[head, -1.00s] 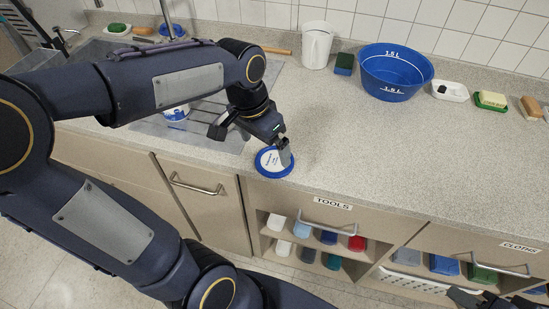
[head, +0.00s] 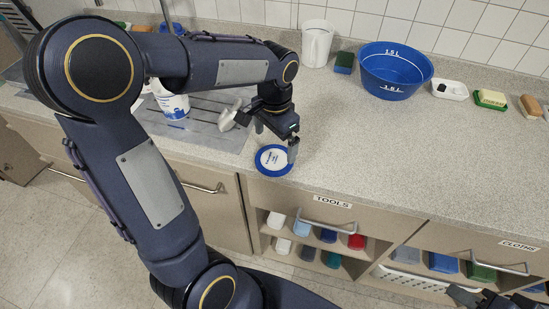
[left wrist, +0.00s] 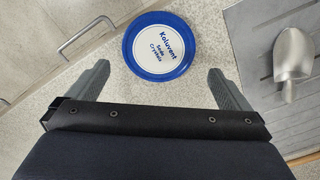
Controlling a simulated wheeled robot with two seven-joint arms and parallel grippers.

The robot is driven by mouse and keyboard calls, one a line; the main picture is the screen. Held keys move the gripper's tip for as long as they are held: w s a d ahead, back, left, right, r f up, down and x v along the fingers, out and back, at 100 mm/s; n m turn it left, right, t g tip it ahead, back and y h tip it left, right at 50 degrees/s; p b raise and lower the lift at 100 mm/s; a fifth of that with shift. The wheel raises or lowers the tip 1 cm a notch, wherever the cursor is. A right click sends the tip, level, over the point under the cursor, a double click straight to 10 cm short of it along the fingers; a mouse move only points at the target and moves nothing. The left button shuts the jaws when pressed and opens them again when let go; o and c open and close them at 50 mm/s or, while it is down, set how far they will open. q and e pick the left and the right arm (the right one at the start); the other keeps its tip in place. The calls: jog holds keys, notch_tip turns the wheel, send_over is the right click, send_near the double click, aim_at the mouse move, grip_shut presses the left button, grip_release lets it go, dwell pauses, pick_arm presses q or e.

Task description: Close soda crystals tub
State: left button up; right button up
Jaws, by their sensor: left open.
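A round blue lid (head: 273,161) with a white label lies flat on the counter near its front edge. In the left wrist view the lid (left wrist: 160,45) reads "Koluvent Soda Crystals". My left gripper (head: 277,141) is open and empty just above the lid; in the left wrist view its fingers (left wrist: 158,73) stand apart on either side, with the lid ahead between them. A white and blue tub (head: 173,106) stands on the draining board, partly hidden behind my left arm; its top cannot be made out. My right gripper (head: 465,296) shows only partly at the bottom right edge.
A metal scoop (head: 230,115) lies on the grey draining board (head: 207,131) left of my left gripper. A white jug (head: 316,43), a green sponge (head: 344,63), a blue basin (head: 394,71) and soap dishes line the back. The counter right of the lid is clear.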

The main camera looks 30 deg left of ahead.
aim_at(275, 158)
pick_arm(q)
jog(key=shift+s+f, duration=0.1)
jog(key=shift+f, duration=2.45)
jog(key=shift+c, duration=0.4)
jog(key=c, duration=0.6)
jog(key=shift+o, duration=0.2)
jog(key=shift+r, duration=0.15)
